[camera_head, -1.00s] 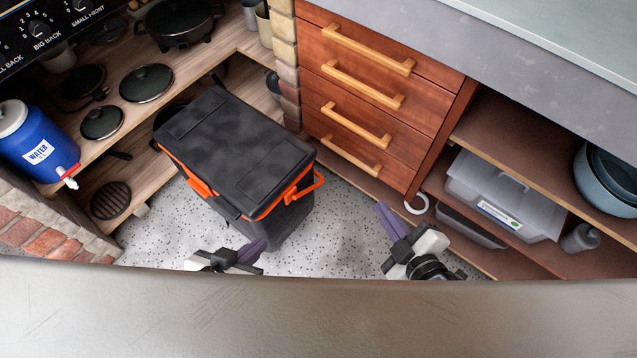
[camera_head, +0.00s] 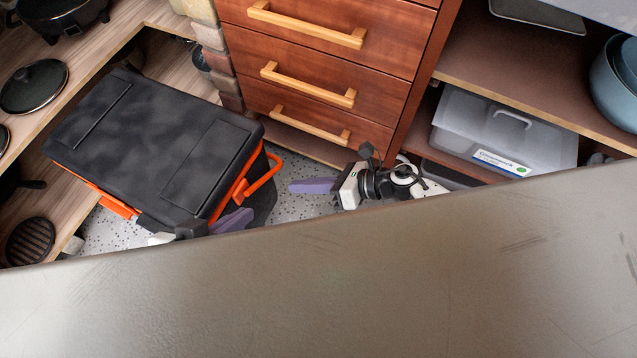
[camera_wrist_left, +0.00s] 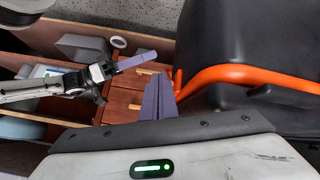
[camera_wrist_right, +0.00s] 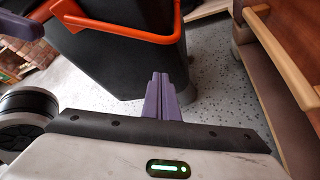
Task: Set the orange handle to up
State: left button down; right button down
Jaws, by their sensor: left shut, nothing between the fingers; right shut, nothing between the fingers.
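A black cooler box with an orange rim (camera_head: 150,150) stands on the speckled floor. Its orange handle (camera_head: 262,178) sticks out at the right end, low against the side. The handle also shows in the right wrist view (camera_wrist_right: 120,34) and an orange bar shows in the left wrist view (camera_wrist_left: 235,75). My left gripper (camera_head: 235,219) is shut and empty, close in front of the cooler's near side, partly hidden by the grey surface. My right gripper (camera_head: 300,186) is shut and empty, to the right of the handle and apart from it, pointing left toward it.
A wooden drawer unit (camera_head: 310,70) with bar handles stands behind my right gripper. A shelf with a clear plastic container (camera_head: 500,135) is at the right. A wooden shelf with pans (camera_head: 34,86) is at the left. A wide grey surface (camera_head: 330,290) covers the foreground.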

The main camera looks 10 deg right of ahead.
jog(key=b+x, duration=0.1)
jog(key=x, duration=0.3)
jog(key=r, duration=0.1)
jog(key=w+d+r+p, duration=0.1)
jog(key=r, duration=0.1)
jog(key=shift+w, duration=0.15)
pick_arm(q)
jog(key=shift+r, duration=0.15)
pick_arm(e)
jog(key=shift+w+r, duration=0.25)
jog(key=shift+r, duration=0.15)
jog(key=shift+r, duration=0.1)
